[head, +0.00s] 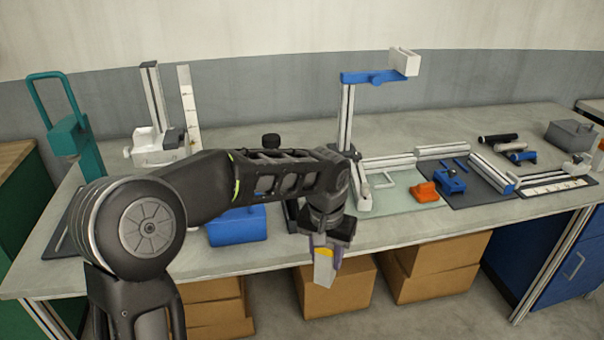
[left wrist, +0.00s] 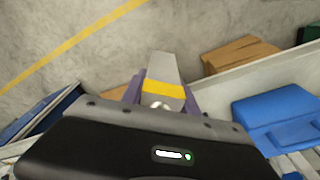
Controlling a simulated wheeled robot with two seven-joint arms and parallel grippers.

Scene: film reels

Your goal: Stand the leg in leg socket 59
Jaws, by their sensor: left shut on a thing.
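My left gripper (head: 326,248) is shut on a short light-grey leg (head: 324,272) with a yellow band. It holds the leg in front of the table's front edge, over the floor side, and the leg points downward. In the left wrist view the leg (left wrist: 161,68) sticks out between the purple fingers of the gripper (left wrist: 162,98). No socket marked 59 can be made out; any number is too small to read or hidden. My right gripper is not in view.
The grey workbench (head: 270,260) carries a blue case (head: 238,226), a tall stand with a blue arm (head: 374,77), a white-based post stand (head: 155,145), an orange block (head: 425,192) and a blue clamp-like part (head: 451,181). Cardboard boxes (head: 335,288) stand under the bench.

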